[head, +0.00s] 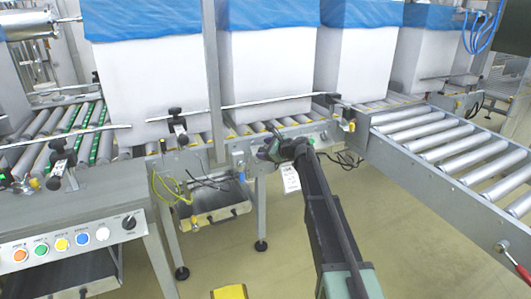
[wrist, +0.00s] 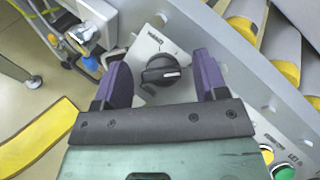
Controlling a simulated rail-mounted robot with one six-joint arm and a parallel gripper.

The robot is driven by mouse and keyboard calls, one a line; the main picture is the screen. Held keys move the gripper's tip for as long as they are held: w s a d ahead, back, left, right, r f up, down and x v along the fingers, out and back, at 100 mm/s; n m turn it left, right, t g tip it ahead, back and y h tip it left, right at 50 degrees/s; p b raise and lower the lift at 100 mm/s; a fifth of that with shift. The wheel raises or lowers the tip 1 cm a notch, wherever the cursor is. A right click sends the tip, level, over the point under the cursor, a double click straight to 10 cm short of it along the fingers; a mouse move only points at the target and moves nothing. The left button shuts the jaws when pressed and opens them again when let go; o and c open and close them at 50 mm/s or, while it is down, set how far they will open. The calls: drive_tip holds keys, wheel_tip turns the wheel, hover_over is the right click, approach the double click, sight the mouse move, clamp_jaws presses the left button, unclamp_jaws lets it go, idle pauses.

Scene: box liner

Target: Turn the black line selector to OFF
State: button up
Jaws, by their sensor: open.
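A black selector knob (wrist: 160,70) with a pale pointer mark sits on a light plate in the wrist view. The mark lies roughly sideways, toward the right; the plate's lettering is too small and turned to read. My gripper (wrist: 162,61) is open, its two purple fingers apart on either side of the knob. I cannot tell whether they touch it. In the head view my gripper (head: 276,149) is at the conveyor's side frame, and the knob there is hidden. Another black knob (head: 129,222) is on the left control panel, away from my gripper.
The left control panel (head: 62,243) carries several coloured buttons. A green button (wrist: 284,173) and a yellow one sit at the lower right of the wrist view. White boxes with blue liners stand on the rollers. A roller conveyor (head: 440,150) extends right; yellow-green wires hang left of my gripper.

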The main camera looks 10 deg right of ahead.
drive_tip(key=c, duration=0.9)
drive_tip(key=shift+r+n+g+p, duration=0.1)
drive_tip(key=shift+n+g+p, duration=0.2)
drive_tip(key=shift+n, duration=0.2)
drive_tip(key=n+g+p, duration=0.2)
drive_tip(key=n, duration=0.2)
drive_tip(key=shift+w+r+y, duration=0.1)
drive_tip(key=shift+y, duration=0.3)
drive_tip(key=shift+n+g+h+p, duration=0.3)
drive_tip(key=shift+n+g+p, duration=1)
drive_tip(key=shift+n, duration=0.9)
drive_tip(key=shift+g, duration=0.3)
drive_tip(key=o, duration=0.9)
